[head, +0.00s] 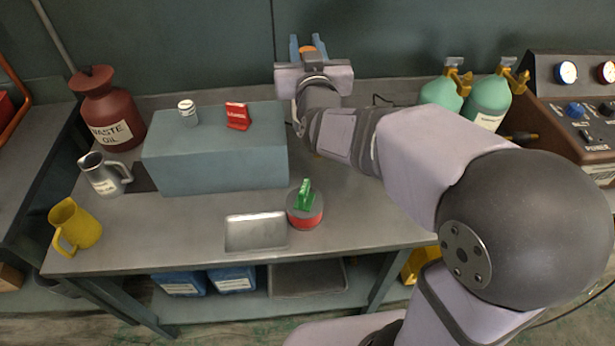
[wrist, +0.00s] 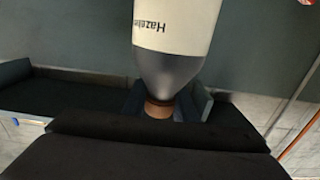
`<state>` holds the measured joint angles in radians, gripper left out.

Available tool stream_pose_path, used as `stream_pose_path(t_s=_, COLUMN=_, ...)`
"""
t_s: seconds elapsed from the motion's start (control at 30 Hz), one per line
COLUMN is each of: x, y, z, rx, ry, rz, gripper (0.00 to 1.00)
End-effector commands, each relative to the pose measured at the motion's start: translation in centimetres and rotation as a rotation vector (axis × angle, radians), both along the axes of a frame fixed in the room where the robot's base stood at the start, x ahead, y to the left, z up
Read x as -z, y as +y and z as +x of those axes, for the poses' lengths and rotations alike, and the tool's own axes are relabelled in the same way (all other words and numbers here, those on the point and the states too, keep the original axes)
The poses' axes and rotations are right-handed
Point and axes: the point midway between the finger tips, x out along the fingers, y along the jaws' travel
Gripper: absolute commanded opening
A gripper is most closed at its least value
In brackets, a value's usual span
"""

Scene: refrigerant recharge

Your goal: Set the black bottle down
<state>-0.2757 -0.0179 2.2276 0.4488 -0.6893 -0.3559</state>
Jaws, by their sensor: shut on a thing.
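My gripper (head: 308,47) is raised at the back of the bench, in front of the dark green wall, with its blue fingers pointing up in the head view. It is shut on the black bottle, of which only a small orange-brown part (head: 307,50) shows there. In the wrist view the bottle (wrist: 168,70) has a dark grey shoulder, a brown cap and a cream label reading "Haze...", upside down in the picture. My fingers (wrist: 163,107) are at its cap and neck. The bottle's far end is out of view.
A grey block (head: 215,158) carries a white jar (head: 187,112) and a red packet (head: 237,116). A metal tray (head: 256,247) and a red-and-grey round tin (head: 305,213) with a green item lie at the front. Teal cylinders (head: 489,100) stand right; a waste oil jug (head: 107,117) stands left.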

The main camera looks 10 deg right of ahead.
Motion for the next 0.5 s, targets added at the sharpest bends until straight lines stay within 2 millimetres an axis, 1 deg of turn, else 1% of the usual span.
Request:
stream_pose_path(t_s=0.17, x=0.2, y=0.1, z=0.0, rx=-0.004, ry=-0.005, rz=0.001, gripper=0.00)
stream_pose_path(t_s=0.27, x=1.0, y=0.1, z=0.1, rx=-0.003, ry=-0.001, rz=-0.001, gripper=0.00)
stream_pose_path(t_s=0.37, x=2.4, y=0.1, z=0.0, rx=-0.003, ry=0.000, rz=-0.002, gripper=0.00)
stream_pose_path(t_s=0.5, x=5.4, y=0.1, z=0.0, rx=-0.004, ry=0.003, rz=-0.003, gripper=0.00)
